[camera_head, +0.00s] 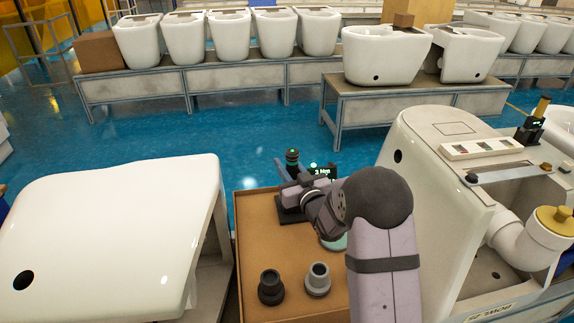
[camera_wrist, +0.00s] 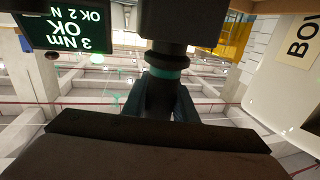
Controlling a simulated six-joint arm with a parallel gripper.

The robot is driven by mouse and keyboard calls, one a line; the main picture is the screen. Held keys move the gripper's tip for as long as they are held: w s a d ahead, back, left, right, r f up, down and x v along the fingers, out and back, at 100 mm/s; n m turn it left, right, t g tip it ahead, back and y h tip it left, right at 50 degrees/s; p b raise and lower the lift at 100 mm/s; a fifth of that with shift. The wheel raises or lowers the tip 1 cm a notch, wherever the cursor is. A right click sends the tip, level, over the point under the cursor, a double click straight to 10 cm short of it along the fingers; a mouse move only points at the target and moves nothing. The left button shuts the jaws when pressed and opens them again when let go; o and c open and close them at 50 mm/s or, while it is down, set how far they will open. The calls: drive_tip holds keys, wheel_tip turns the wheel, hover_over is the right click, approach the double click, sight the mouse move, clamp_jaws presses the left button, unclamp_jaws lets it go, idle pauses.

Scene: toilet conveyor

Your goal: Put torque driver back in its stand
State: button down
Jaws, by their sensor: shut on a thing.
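The torque driver (camera_head: 292,156) is dark with a green ring and stands roughly upright above the far end of the brown tray. In the wrist view the driver (camera_wrist: 172,62) shows a teal band. My gripper (camera_head: 291,171) has blue fingers closed around it; the fingers (camera_wrist: 168,100) also show in the wrist view. A lit display (camera_head: 322,172) beside it reads "3 Nm"; in the wrist view the display (camera_wrist: 68,32) is upside down and also reads "OK". A black base (camera_head: 292,212) lies below my gripper, possibly the stand. My wrist hides much of it, and I cannot tell whether the driver touches it.
The brown tray (camera_head: 250,248) holds a black collar (camera_head: 271,287) and a grey collar (camera_head: 318,279) at its near end. A teal round thing (camera_head: 335,243) is partly behind my arm. White toilet bodies stand at left (camera_head: 120,235) and right (camera_head: 425,150), close to the tray.

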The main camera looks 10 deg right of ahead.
sight(295, 175)
drive_tip(key=shift+r, duration=0.15)
drive_tip(key=c, duration=1.4)
unclamp_jaws()
drive_tip(key=shift+o, duration=0.2)
drive_tip(key=shift+b+v, duration=0.3)
drive_tip(key=shift+v, duration=3.4)
